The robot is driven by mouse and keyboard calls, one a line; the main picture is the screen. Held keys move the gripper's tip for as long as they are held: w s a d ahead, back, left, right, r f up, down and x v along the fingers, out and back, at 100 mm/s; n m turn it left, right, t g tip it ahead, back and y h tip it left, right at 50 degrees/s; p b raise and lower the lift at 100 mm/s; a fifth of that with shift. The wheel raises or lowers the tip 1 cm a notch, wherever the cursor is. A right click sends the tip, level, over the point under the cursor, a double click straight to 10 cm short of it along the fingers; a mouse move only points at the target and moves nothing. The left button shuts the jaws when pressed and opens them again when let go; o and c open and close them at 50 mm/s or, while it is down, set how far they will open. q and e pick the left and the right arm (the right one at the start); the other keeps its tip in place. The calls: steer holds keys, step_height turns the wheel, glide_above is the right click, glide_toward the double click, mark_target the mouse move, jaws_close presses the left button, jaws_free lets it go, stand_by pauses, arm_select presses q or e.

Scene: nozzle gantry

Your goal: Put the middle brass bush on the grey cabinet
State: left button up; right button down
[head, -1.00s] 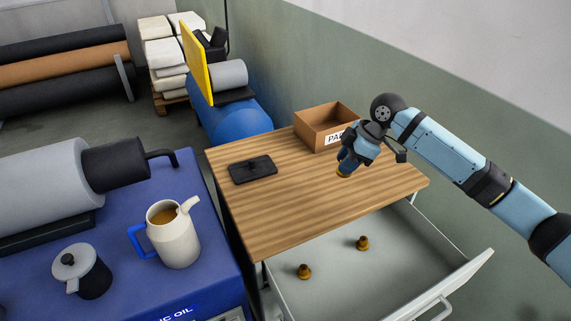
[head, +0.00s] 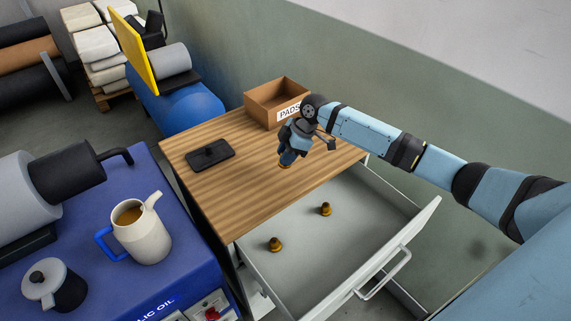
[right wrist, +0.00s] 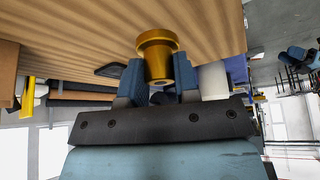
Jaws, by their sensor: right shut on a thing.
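My right gripper (head: 288,159) is shut on a brass bush (head: 284,165), low over the wooden top of the grey cabinet (head: 235,200). In the right wrist view the bush (right wrist: 157,52) sits between the two blue fingers (right wrist: 158,84), its wide flange pointing away from the palm. I cannot tell whether it touches the wood. Two more brass bushes, one nearer (head: 275,244) and one farther (head: 325,209), stand in the cabinet's open drawer (head: 320,255). My left gripper is not in view.
A cardboard box (head: 262,108) stands at the back of the top, and a black tray (head: 210,154) lies at its left. The wood between them and the front edge is clear. A blue unit at left carries a cream jug (head: 142,238) and a small pot (head: 66,290).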

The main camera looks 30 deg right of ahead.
mark_target(286, 176)
step_height(286, 176, down, 4)
steer(key=shift+f, duration=0.5)
steer(key=shift+f, duration=0.2)
steer(key=c, duration=0.9)
jaws_free()
steer(key=shift+o, duration=0.2)
steer(key=v, duration=1.2)
steer(key=shift+r+b, duration=0.3)
steer(key=shift+b, duration=0.1)
